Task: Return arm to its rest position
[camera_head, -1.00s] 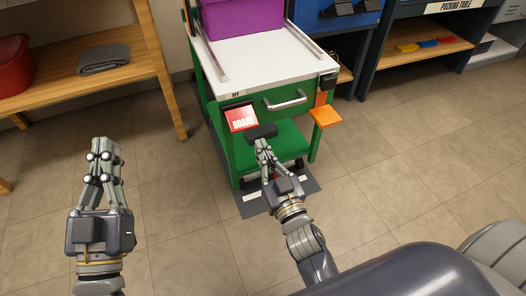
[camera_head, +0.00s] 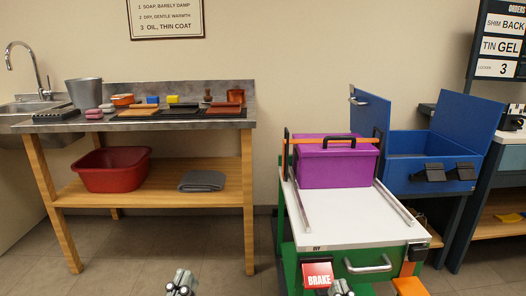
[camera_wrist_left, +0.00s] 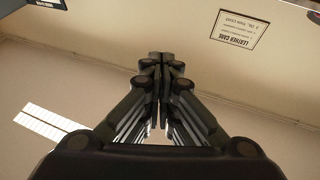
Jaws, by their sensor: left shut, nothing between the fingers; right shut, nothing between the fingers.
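My left gripper (camera_head: 182,283) shows only its fingertips at the bottom edge of the head view. In the left wrist view its fingers (camera_wrist_left: 160,62) come together with nothing between them. My right gripper (camera_head: 341,288) shows only its tips at the bottom edge of the head view, just right of the red BRAKE sign (camera_head: 318,274) on the green cart (camera_head: 350,227). It is shut and no held thing shows. The rest of both arms is below the head view.
A purple box (camera_head: 337,165) stands on the cart's white top. A wooden bench (camera_head: 150,199) with a red basin (camera_head: 112,169) and a grey folded cloth (camera_head: 202,181) stands at left. An open blue case (camera_head: 430,176) is at right. Floor shows between bench and cart.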

